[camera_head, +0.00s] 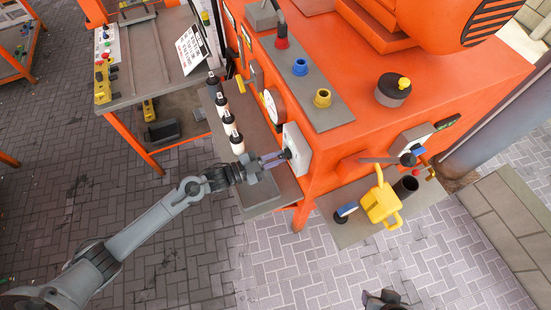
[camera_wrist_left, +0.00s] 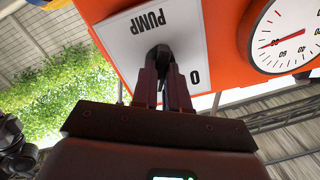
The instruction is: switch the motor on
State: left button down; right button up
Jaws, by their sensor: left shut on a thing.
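A white switch panel (camera_head: 297,146) is on the side of the orange machine. In the left wrist view the panel (camera_wrist_left: 190,28) appears upside down, with the word PUMP and a 0. A dark switch handle (camera_wrist_left: 158,54) sticks out from the panel. My left gripper (camera_head: 279,157) is at the panel, its fingers shut on the handle. The fingers (camera_wrist_left: 163,85) hide part of it, so its exact setting is hard to read. A part of my right gripper (camera_head: 385,299) shows at the bottom edge of the head view; its fingers are not clear.
A round gauge (camera_head: 274,106) is beside the panel. Several black-and-white bottles (camera_head: 229,126) stand on a grey shelf to the left. A yellow jug-like object (camera_head: 381,205) is on the right-hand shelf (camera_head: 349,231). The paved floor (camera_head: 290,268) in front is clear.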

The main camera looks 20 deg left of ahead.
pick_arm(q)
jog(key=shift+m, duration=0.6)
jog(key=c, duration=1.1)
grip_release()
jog(key=shift+c, duration=0.2)
jog(key=shift+s+a, duration=0.1)
jog(key=b+v, duration=0.1)
jog(key=v, duration=0.9)
jog(key=shift+s+a, duration=0.15)
jog(key=shift+s, duration=0.05)
